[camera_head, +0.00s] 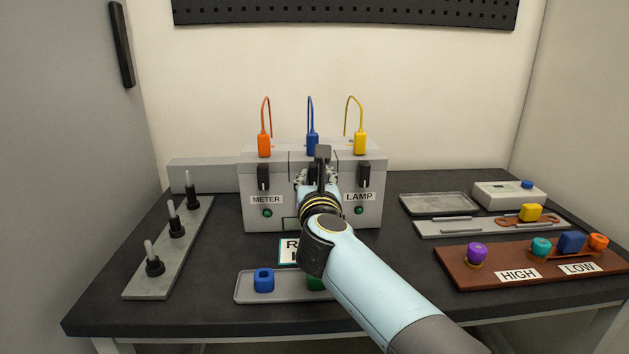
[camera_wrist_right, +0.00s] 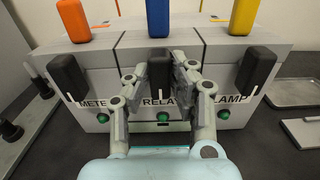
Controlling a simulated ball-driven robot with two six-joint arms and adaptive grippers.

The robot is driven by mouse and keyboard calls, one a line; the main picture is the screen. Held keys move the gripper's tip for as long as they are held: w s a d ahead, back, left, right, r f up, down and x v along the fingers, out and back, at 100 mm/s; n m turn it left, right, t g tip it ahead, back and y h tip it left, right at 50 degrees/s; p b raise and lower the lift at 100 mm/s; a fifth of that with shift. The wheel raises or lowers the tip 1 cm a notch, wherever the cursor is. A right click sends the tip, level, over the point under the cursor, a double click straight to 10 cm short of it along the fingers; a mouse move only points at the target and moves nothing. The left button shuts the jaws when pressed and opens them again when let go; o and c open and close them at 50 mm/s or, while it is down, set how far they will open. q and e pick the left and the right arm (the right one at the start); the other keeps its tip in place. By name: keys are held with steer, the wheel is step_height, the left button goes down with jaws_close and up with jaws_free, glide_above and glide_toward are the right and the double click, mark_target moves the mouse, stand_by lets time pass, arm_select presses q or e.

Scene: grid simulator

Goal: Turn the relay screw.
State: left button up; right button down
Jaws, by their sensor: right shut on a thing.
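The relay screw is a black upright handle (camera_wrist_right: 160,75) on the front of the middle grey box, above the RELAY label (camera_wrist_right: 162,101) and a green light (camera_wrist_right: 162,117). My right gripper (camera_wrist_right: 162,72) has one finger on each side of this handle and is shut on it. In the head view my right gripper (camera_head: 319,178) reaches the middle box from the front, and the wrist covers most of its face. The handle looks upright in the wrist view. My left gripper is not in view.
Black handles marked METER (camera_head: 263,177) and LAMP (camera_head: 364,175) flank it closely. Orange (camera_head: 264,145), blue (camera_head: 312,143) and yellow (camera_head: 360,144) plugs with wires stand on top. A grey tray (camera_head: 241,292) lies in front. A brown rack (camera_head: 455,274) is at right, black pegs at left.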

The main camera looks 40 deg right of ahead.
steer(key=shift+f, duration=0.15)
steer(key=c, duration=1.2)
jaws_free()
steer(key=shift+o, duration=0.2)
steer(key=v, duration=0.7)
steer(key=shift+s+a, duration=0.2)
steer(key=shift+s, duration=0.05)
